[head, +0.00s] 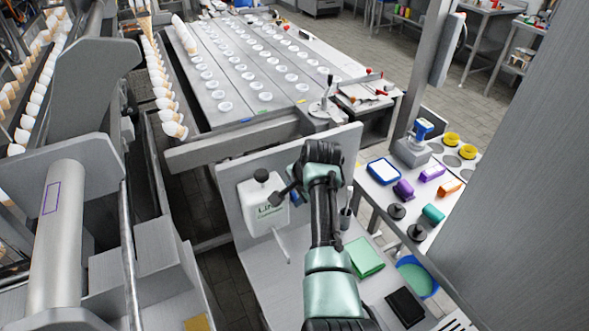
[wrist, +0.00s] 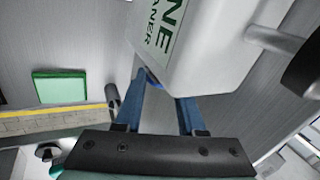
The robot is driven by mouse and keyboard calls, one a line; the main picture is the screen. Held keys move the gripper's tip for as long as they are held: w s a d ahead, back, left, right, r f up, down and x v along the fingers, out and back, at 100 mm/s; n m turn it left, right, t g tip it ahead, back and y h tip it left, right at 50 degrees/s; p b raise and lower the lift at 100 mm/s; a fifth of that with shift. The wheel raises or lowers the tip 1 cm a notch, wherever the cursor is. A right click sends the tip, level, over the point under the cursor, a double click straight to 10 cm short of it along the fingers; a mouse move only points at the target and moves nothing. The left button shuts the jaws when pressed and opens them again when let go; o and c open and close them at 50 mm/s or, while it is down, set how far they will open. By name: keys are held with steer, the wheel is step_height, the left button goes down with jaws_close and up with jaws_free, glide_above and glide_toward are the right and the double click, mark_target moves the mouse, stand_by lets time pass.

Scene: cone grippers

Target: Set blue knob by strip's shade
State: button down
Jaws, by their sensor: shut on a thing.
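A white container (head: 252,205) with a green-lettered label and a black cap stands against the grey panel in the head view. It also fills the upper middle of the wrist view (wrist: 215,55). I cannot make out a shaded strip for certain in either view.
A green cloth or pad (head: 365,257) and a black pad (head: 405,307) lie on the grey surface right of my arm. A side bench holds a blue-rimmed tray (head: 384,171), coloured blocks and black-handled pieces. A large conveyor with white cups (head: 262,96) lies behind.

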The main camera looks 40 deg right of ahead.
steer(key=shift+f, duration=0.1)
steer(key=c, duration=0.5)
jaws_free()
steer(key=shift+t, duration=0.3)
steer(key=shift+s+f+t+b, duration=0.25)
steer(key=shift+t+b, duration=0.3)
steer(key=shift+t, duration=0.35)
steer(key=t+b, duration=0.1)
steer(key=t+h+b, duration=0.1)
steer(key=b, duration=0.1)
steer(key=shift+s+f+b, duration=0.1)
steer(key=shift+f+b, duration=0.2)
steer(key=shift+f, duration=0.05)
steer(key=t+b, duration=0.2)
steer(key=b, duration=0.3)
steer(key=t+h+b, duration=0.1)
steer(key=t+b, duration=0.1)
steer(key=b, duration=0.4)
steer(key=t+b, duration=0.2)
steer(key=b, duration=0.3)
steer(key=shift+s+a+f+h, duration=0.1)
steer(key=shift+f+h, duration=0.2)
steer(key=t+b, duration=0.1)
steer(key=b, duration=0.3)
